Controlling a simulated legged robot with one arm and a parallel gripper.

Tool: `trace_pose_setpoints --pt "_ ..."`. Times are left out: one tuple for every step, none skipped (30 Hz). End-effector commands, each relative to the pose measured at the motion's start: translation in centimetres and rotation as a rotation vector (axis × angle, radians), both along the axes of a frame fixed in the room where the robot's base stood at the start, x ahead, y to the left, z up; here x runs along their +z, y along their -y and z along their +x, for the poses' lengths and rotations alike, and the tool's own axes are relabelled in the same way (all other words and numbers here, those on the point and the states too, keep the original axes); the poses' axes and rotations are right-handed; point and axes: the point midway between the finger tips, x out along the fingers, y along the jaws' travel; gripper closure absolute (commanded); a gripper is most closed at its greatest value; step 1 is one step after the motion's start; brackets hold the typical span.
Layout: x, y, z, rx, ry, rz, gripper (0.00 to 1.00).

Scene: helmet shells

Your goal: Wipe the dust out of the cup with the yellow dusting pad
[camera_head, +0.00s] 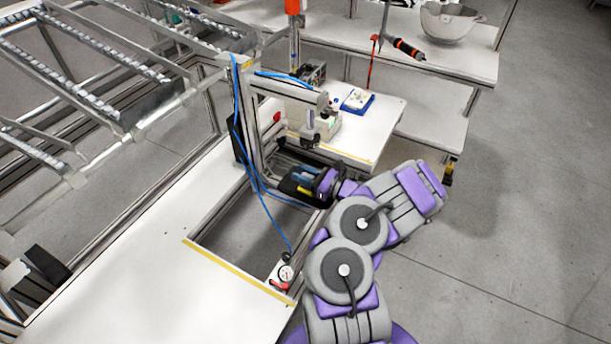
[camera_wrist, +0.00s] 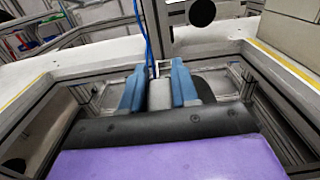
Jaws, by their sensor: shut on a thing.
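My gripper (camera_head: 303,175) is at the frame of the press station, over the gap between the two white tables. In the wrist view, its two blue fingers (camera_wrist: 158,75) are shut on a pale grey piece (camera_wrist: 160,96). I cannot tell whether this piece is part of the dusting pad. A small yellow patch (camera_head: 304,190) shows beside the gripper in the head view, too small to identify. A dark rounded thing (camera_wrist: 206,88) lies partly hidden behind the right finger. No cup can be made out for sure.
The metal press frame (camera_head: 255,120) with blue hoses stands close to my gripper. A blue-and-white box (camera_head: 357,101) lies on the far table (camera_head: 345,150). A pale helmet shell (camera_head: 447,22) rests at the back right. Open floor lies right.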

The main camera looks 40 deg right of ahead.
Motion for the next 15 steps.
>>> trace_pose_setpoints --pt "0.0 -0.1 0.0 0.002 -0.001 0.000 1.00" --pt "0.0 -0.1 0.0 0.002 0.000 0.000 1.00" --pt "0.0 -0.1 0.0 0.002 0.000 0.000 1.00" --pt "0.0 -0.1 0.0 0.002 0.000 0.000 1.00" --pt "0.0 -0.1 0.0 0.002 0.001 0.000 1.00" --pt "0.1 -0.1 -0.1 0.002 0.001 0.000 1.00" --pt "0.1 0.0 -0.1 0.001 0.002 0.001 1.00" --pt "0.1 0.0 -0.2 0.001 0.002 0.001 1.00" --pt "0.2 0.1 -0.3 0.001 0.003 0.001 1.00" --pt "0.2 0.1 -0.4 0.001 0.003 0.001 1.00" --pt "0.2 0.2 -0.5 0.001 0.003 0.001 1.00" --pt "0.2 0.3 -0.7 0.001 0.004 0.002 1.00" --pt "0.3 0.3 -0.8 0.001 0.004 0.002 1.00" --pt "0.3 0.4 -0.9 0.001 0.004 0.002 1.00" --pt "0.3 0.5 -1.1 0.001 0.004 0.002 1.00"
